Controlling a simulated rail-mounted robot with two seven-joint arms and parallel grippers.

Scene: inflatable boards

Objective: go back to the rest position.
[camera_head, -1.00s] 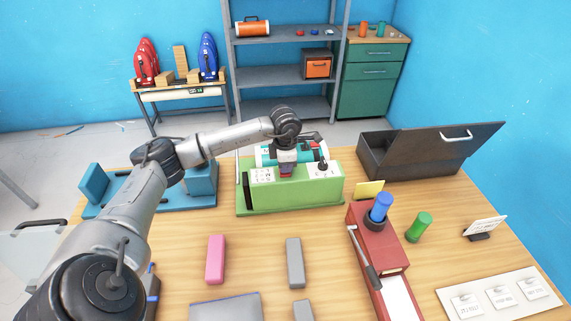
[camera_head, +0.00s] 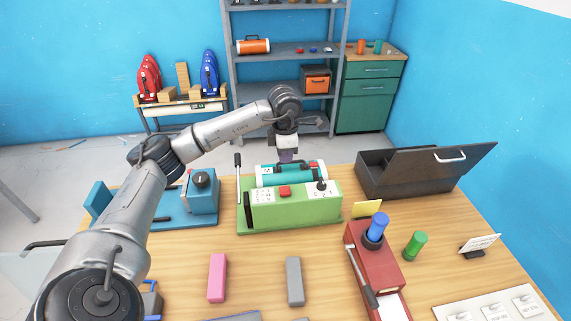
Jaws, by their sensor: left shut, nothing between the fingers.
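My left arm comes in from the left. Its gripper (camera_head: 286,156) is shut and empty, above the back of the green machine (camera_head: 295,212). The green machine has a red button (camera_head: 285,191), a black knob, label plates and a lever (camera_head: 238,172) at its left. A teal and white cylinder (camera_head: 280,177) lies along the machine's back. The gripper appears just above or behind this cylinder; I cannot tell whether they touch. My right gripper is not in view.
A blue device (camera_head: 203,196) stands left of the machine. An open dark box (camera_head: 385,177) is at the back right. A red device (camera_head: 378,260) holding a blue cylinder (camera_head: 378,226), a green cylinder (camera_head: 416,244), a pink block (camera_head: 217,278) and a grey block (camera_head: 294,281) are nearer.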

